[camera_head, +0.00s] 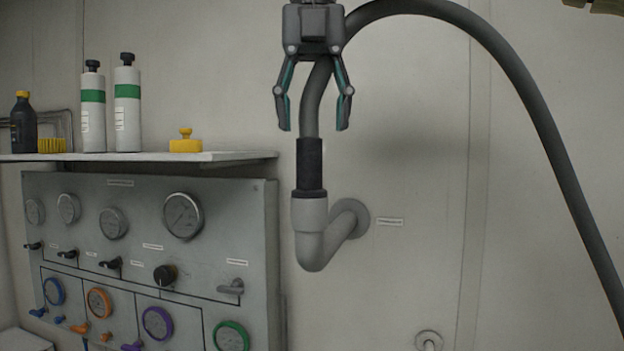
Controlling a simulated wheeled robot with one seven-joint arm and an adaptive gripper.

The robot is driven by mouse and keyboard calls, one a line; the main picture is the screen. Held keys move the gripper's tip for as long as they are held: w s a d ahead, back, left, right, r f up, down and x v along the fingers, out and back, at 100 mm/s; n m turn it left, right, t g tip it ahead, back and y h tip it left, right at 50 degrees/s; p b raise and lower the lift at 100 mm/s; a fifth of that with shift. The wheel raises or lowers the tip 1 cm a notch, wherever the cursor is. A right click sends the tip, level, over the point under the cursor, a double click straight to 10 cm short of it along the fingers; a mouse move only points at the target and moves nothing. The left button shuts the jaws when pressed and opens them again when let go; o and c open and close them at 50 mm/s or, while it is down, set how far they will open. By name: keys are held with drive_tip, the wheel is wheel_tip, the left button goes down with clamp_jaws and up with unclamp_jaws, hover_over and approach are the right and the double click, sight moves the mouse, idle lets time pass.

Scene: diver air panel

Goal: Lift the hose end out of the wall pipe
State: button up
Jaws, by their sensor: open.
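The grey hose (549,118) arches from the lower right up over the top and down behind my gripper. Its end has a dark cuff (310,165) that sits upright in the open mouth of the grey wall pipe (312,225). The pipe bends below and runs back to a round flange on the wall. My gripper (313,128) points down, open and empty, above the dark cuff. Its two fingers are on either side of the hose in the picture. The hose appears behind the palm, and I cannot tell the depth gap between them.
A metal gauge panel (225,265) with dials, knobs and coloured rings stands at the left. A shelf (235,156) above it holds white bottles (127,105), a dark bottle (23,125), a yellow brush and a yellow item (186,143). The wall right of the pipe is mostly clear.

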sight(309, 166)
drive_tip(key=w+f, duration=0.1)
drive_tip(key=w+f+p, duration=0.1)
drive_tip(key=f, duration=0.1)
drive_tip(key=w+f+p, duration=0.1)
drive_tip(key=shift+w+a+f, duration=0.25)
drive_tip(key=shift+f, duration=0.05)
drive_tip(key=s, duration=0.1)
drive_tip(key=s+f, duration=0.2)
drive_tip(key=shift+s+p, duration=0.35)
drive_tip(key=shift+f, duration=0.1)
drive_tip(key=shift+w+a+f, duration=0.1)
drive_tip(key=shift+w+f, duration=0.15)
drive_tip(key=shift+w, duration=0.4)
drive_tip(key=shift+w+f, duration=0.2)
drive_tip(key=shift+w, duration=0.4)
drive_tip(key=shift+c, duration=0.2)
drive_tip(key=shift+w, duration=0.1)
drive_tip(key=c, duration=0.3)
drive_tip(key=shift+s+r, duration=0.3)
drive_tip(key=shift+s, duration=0.4)
drive_tip(key=c, duration=0.7)
drive_tip(key=shift+c, duration=0.8)
drive_tip(key=shift+w+f, duration=0.1)
drive_tip(key=shift+w, duration=0.05)
